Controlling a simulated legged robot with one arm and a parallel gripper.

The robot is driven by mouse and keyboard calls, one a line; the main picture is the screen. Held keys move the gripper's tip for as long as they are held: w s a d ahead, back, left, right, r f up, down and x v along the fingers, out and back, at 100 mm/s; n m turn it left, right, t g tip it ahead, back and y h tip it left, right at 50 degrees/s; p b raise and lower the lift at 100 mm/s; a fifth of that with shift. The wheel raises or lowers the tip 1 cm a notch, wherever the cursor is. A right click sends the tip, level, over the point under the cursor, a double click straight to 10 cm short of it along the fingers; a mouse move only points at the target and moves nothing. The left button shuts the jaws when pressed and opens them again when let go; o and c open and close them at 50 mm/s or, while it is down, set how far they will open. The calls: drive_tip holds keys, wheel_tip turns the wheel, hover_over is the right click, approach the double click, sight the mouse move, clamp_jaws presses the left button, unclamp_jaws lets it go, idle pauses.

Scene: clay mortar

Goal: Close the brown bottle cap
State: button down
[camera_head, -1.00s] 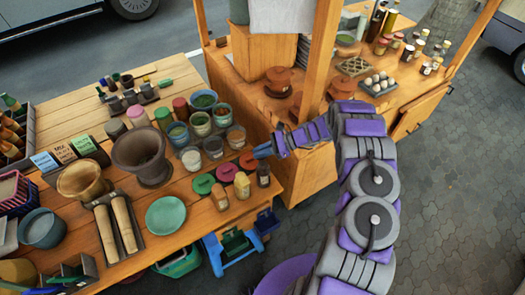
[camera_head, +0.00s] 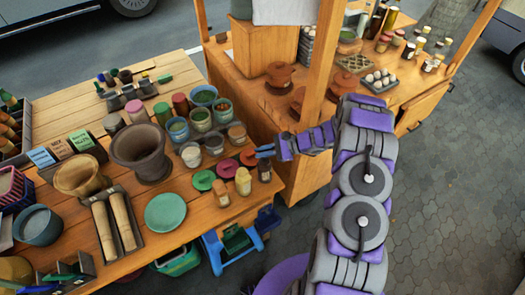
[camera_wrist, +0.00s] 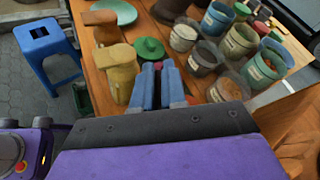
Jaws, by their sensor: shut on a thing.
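The small dark brown bottle (camera_head: 264,172) stands upright at the right edge of the wooden table in the head view. My gripper (camera_head: 265,151), with blue fingers, is right at the bottle's top. Its fingers are nearly together, around the cap area. The cap itself is mostly covered by the fingers, so I cannot tell how it sits on the bottle. In the wrist view, my gripper (camera_wrist: 158,76) shows its two fingers close together with a narrow gap; the brown bottle is hidden there.
A yellow bottle (camera_head: 243,182) and an orange-brown bottle (camera_head: 221,193) stand close to the left. Red lids (camera_head: 228,168) and a green lid (camera_head: 204,180) lie beside them. Several open jars (camera_head: 237,134) stand behind. A wooden post (camera_head: 318,75) rises to the right.

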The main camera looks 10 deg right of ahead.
drive_tip(key=n+b, duration=0.1)
drive_tip(key=b, duration=0.1)
drive_tip(key=s+d+f+n+t+b, duration=0.1)
drive_tip(key=b, duration=0.1)
drive_tip(key=shift+s+d+f, duration=0.1)
drive_tip(key=shift+d+f, duration=0.1)
drive_tip(key=shift+f, duration=0.05)
drive_tip(key=b, duration=0.1)
drive_tip(key=n+t+b, duration=0.1)
drive_tip(key=b, duration=0.1)
drive_tip(key=shift+s+d+f+y, duration=0.2)
drive_tip(key=shift+s+f+y, duration=0.1)
drive_tip(key=shift+s, duration=0.1)
drive_tip(key=f+n+b, duration=0.1)
drive_tip(key=n+b, duration=0.1)
drive_tip(key=b, duration=0.1)
drive_tip(key=s+n+t+y+b, duration=0.1)
drive_tip(key=n+b, duration=0.1)
drive_tip(key=b, duration=0.1)
drive_tip(key=a+f+n+t+b, duration=0.1)
drive_tip(key=n+b, duration=0.1)
drive_tip(key=b, duration=0.2)
drive_tip(key=shift+s+f+y, duration=0.3)
drive_tip(key=shift+s, duration=0.1)
drive_tip(key=shift+d, duration=0.1)
